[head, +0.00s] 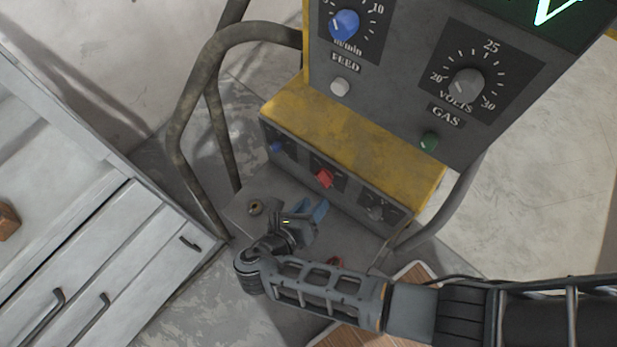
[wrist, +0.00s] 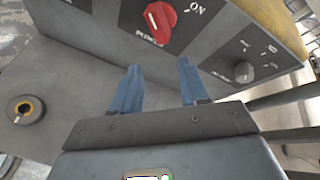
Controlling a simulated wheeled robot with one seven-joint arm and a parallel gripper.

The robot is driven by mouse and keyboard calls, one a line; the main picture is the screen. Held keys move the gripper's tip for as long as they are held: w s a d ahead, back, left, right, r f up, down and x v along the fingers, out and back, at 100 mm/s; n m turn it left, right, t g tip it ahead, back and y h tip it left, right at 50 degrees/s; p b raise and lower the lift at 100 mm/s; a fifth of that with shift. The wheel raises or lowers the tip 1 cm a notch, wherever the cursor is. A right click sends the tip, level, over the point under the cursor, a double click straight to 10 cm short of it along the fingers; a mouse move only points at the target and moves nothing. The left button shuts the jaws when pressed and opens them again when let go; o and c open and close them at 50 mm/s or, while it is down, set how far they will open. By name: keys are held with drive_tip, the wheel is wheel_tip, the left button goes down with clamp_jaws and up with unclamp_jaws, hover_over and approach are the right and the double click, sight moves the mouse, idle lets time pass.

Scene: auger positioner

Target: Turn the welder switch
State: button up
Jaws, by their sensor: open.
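The welder's red power switch (head: 324,178) sits on the lower front panel, below the yellow ledge. In the wrist view the red switch (wrist: 158,21) is at the top, with "ON" printed to its right and "POWER" below it. My gripper (head: 314,212) is in front of the panel, a little below the red switch. In the wrist view my gripper (wrist: 157,75) has two blue fingers, apart and empty, pointing toward the panel just below the switch. The fingers do not touch the switch.
A blue knob (head: 277,146) and a grey knob (head: 375,212) flank the red switch. A round socket (head: 255,207) is on the base plate at left. Bent metal rails (head: 190,115) stand beside the welder. A drawer cabinet (head: 120,250) is at left.

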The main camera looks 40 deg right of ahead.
sight(317, 176)
wheel_tip(317, 176, up, 4)
drive_tip(key=w+a+n+h, duration=0.1)
drive_tip(key=w+a+h, duration=0.1)
drive_tip(key=w+a, duration=0.1)
drive_tip(key=shift+x, duration=3.9)
drive_tip(key=shift+s, duration=0.15)
drive_tip(key=shift+c, duration=0.2)
clamp_jaws()
